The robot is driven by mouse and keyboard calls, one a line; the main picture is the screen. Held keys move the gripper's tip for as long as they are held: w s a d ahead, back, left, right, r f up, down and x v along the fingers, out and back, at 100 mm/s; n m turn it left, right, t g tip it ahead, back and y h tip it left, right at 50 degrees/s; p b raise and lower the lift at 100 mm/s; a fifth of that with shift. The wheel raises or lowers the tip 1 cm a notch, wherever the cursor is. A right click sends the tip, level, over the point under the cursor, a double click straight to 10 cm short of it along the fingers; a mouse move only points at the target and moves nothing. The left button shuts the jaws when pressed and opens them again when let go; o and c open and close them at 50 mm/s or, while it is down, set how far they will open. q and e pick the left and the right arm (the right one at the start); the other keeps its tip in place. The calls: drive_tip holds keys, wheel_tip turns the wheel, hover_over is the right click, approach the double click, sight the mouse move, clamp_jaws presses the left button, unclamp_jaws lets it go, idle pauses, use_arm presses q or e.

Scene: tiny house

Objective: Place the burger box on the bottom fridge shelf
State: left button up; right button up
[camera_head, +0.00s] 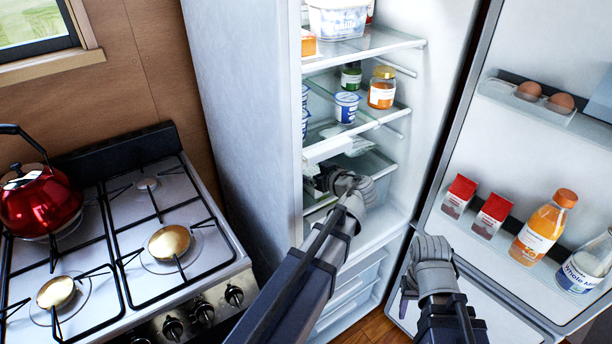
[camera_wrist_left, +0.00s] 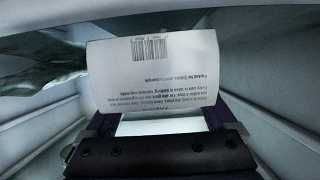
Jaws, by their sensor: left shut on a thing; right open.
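The burger box (camera_wrist_left: 155,75) fills the middle of the left wrist view as a white printed face with a barcode. My left gripper (camera_head: 322,181) is shut on it, with a finger at each lower side of the box. In the head view the gripper reaches into the open fridge (camera_head: 240,100) at the height of the bottom shelf (camera_head: 376,163), and the box is largely hidden. I cannot tell whether the box touches the shelf. My right gripper (camera_head: 404,290) is open and empty, low beside the fridge door (camera_head: 455,235).
The shelf above holds a yogurt cup (camera_head: 346,107) and an orange jar (camera_head: 382,88). The door racks hold eggs, red cartons (camera_head: 459,196), a juice bottle (camera_head: 543,227) and milk (camera_head: 588,262). A stove (camera_head: 120,240) with a red kettle (camera_head: 40,200) stands left.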

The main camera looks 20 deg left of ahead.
use_arm(q)
drive_tip(key=shift+f, duration=0.25)
drive_tip(key=shift+d+r, duration=0.1)
drive_tip(key=shift+r, duration=0.05)
use_arm(e)
drive_tip(key=shift+f, duration=0.15)
drive_tip(key=shift+f, duration=0.1)
use_arm(q)
drive_tip(key=shift+f, duration=0.3)
drive_tip(key=o, duration=1.3)
drive_tip(key=shift+r, duration=0.1)
drive_tip(key=shift+r, duration=0.25)
drive_tip(key=p+v, duration=0.4)
drive_tip(key=v, duration=0.8)
use_arm(e)
wheel_tip(320, 180, up, 4)
drive_tip(key=shift+r, duration=0.15)
use_arm(q)
drive_tip(key=shift+s, duration=0.1)
